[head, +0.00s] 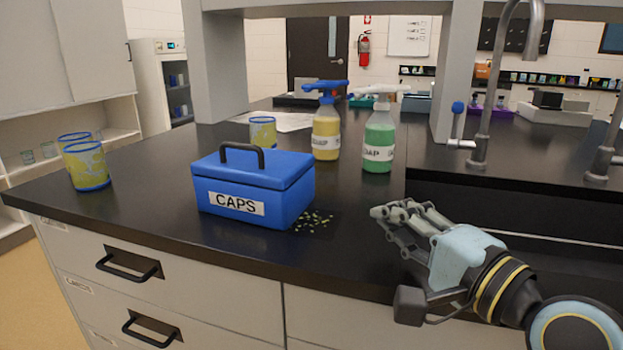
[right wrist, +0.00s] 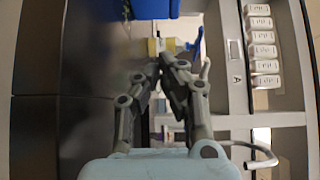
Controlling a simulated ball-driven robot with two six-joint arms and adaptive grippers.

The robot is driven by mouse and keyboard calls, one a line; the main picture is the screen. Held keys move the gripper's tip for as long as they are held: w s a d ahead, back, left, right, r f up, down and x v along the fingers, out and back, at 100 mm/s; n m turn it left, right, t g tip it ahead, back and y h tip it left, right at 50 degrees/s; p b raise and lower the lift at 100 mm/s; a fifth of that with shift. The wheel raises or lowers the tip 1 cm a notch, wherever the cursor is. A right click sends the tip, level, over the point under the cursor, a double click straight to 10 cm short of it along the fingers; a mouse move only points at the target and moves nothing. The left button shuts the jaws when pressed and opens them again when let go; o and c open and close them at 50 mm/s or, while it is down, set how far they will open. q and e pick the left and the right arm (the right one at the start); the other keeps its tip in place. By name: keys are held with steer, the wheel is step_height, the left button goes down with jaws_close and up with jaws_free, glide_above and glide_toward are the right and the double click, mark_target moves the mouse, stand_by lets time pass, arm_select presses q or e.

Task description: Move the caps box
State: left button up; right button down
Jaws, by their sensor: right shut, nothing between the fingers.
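The caps box (head: 254,188) is blue with a lid, a black handle on top and a white label reading CAPS. It stands upright on the dark bench top in the head view. Part of it shows at the top edge of the right wrist view (right wrist: 150,9). My right gripper (head: 378,211) is to the right of the box, apart from it, over the bench's front part. Its fingers are shut and empty; they also show in the right wrist view (right wrist: 168,62). My left gripper is not in view.
Small yellowish bits (head: 313,221) lie on a dark patch right of the box. A yellow spray bottle (head: 326,135) and a green soap bottle (head: 379,142) stand behind. Yellow-patterned cups (head: 87,166) stand at left, another (head: 263,132) behind the box. A sink with a faucet (head: 490,100) is at right.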

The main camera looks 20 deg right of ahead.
steer(key=x, duration=0.5)
steer(key=shift+w+r, duration=0.15)
steer(key=shift+w, duration=0.1)
steer(key=x, duration=0.3)
steer(key=shift+w+a+b, duration=0.15)
steer(key=shift+w+b, duration=0.2)
steer(key=w+a, duration=0.2)
steer(key=shift+a, duration=0.35)
steer(key=shift+w+a+b, duration=0.2)
steer(key=shift+a+b, duration=0.1)
steer(key=shift+a, duration=0.05)
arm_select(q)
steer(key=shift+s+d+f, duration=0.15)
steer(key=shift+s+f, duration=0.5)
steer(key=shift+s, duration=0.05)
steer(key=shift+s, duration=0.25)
